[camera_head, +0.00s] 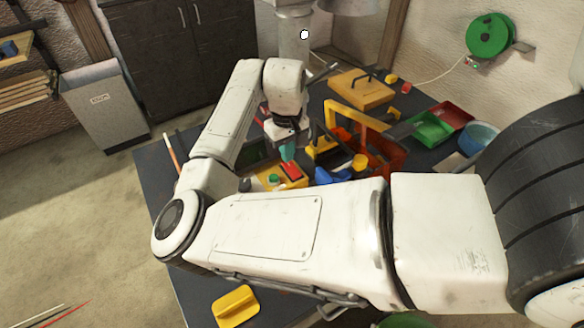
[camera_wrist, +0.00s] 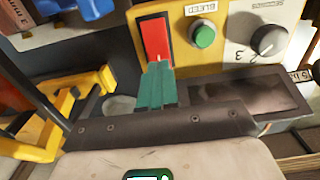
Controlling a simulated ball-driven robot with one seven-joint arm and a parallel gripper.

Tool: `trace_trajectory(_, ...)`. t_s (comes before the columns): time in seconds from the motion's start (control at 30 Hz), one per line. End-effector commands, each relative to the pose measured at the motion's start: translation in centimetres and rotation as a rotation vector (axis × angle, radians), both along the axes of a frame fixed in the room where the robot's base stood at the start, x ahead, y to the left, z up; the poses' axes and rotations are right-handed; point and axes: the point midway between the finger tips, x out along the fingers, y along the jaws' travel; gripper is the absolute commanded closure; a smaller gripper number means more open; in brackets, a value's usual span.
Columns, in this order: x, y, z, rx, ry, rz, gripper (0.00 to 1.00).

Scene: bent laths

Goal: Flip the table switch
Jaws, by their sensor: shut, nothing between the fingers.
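The table switch is a red rocker (camera_wrist: 156,40) on a yellow box (camera_wrist: 225,12) that also carries a green button (camera_wrist: 204,35) and a dark knob (camera_wrist: 268,40). In the head view the red rocker (camera_head: 290,170) shows on the yellow box (camera_head: 268,181), partly behind my arm. My gripper (camera_wrist: 158,68) has its green fingers shut together with nothing between them. Their tips are at the lower end of the rocker in the wrist view; I cannot tell whether they touch it. In the head view my gripper (camera_head: 287,152) points down just above the rocker.
A yellow-framed orange-red crate (camera_head: 385,155) and a blue thing (camera_head: 333,175) stand right of the box. Green (camera_head: 432,128) and red (camera_head: 450,115) trays lie farther right. A yellow piece (camera_head: 236,306) lies on the near tabletop. A yellow frame (camera_wrist: 45,135) is at left in the wrist view.

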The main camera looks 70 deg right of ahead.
Motion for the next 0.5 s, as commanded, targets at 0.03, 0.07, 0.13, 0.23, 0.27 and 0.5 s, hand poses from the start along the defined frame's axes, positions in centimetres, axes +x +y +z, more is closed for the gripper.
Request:
trace_trajectory(0.03,0.01,0.01,-0.12,0.0,0.0,0.001,1.0)
trace_trajectory(0.07,0.01,0.0,-0.16,0.0,0.0,0.001,1.0)
trace_trajectory(0.13,0.01,0.0,-0.26,0.0,0.0,0.001,1.0)
trace_trajectory(0.23,0.01,0.0,-0.39,0.0,0.0,0.001,1.0)
trace_trajectory(0.27,0.01,0.0,-0.43,0.0,0.0,0.001,1.0)
trace_trajectory(0.5,0.0,0.0,-0.76,-0.001,0.001,0.001,1.0)
